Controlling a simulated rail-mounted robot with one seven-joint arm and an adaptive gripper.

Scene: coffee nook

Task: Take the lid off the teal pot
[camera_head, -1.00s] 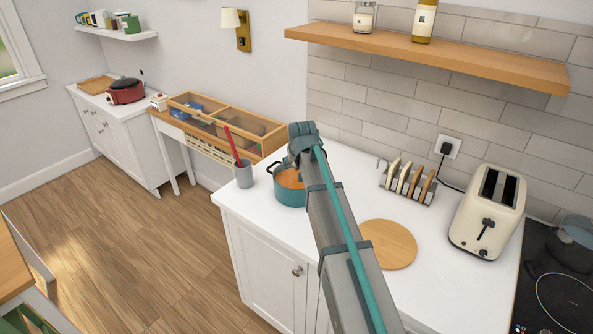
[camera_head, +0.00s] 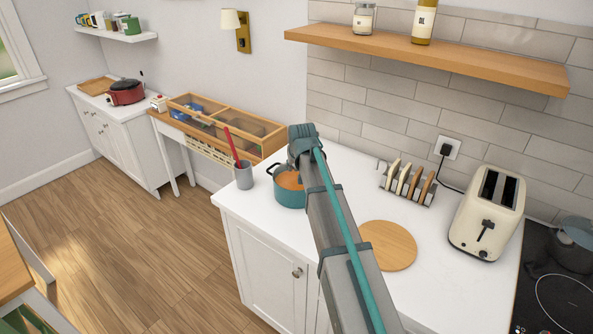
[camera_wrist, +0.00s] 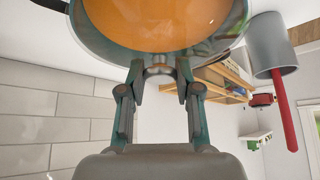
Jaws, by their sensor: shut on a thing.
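The teal pot (camera_head: 290,197) stands on the white counter, and orange shows inside its rim. In the wrist view the pot (camera_wrist: 105,45) fills the top edge. Its lid (camera_wrist: 165,25) looks like clear glass, with the orange contents showing through. My gripper (camera_wrist: 160,72) is shut on a small metallic knob (camera_wrist: 158,69) that appears to belong to the lid. In the head view my wrist covers the right part of the pot and hides the fingertips. I cannot tell whether the lid is touching the rim or raised.
A grey cup (camera_head: 243,177) with a red utensil stands close left of the pot, near the counter's edge. A round wooden board (camera_head: 388,246), a toast rack (camera_head: 407,186) and a cream toaster (camera_head: 487,213) are to the right. Bare counter lies behind the pot.

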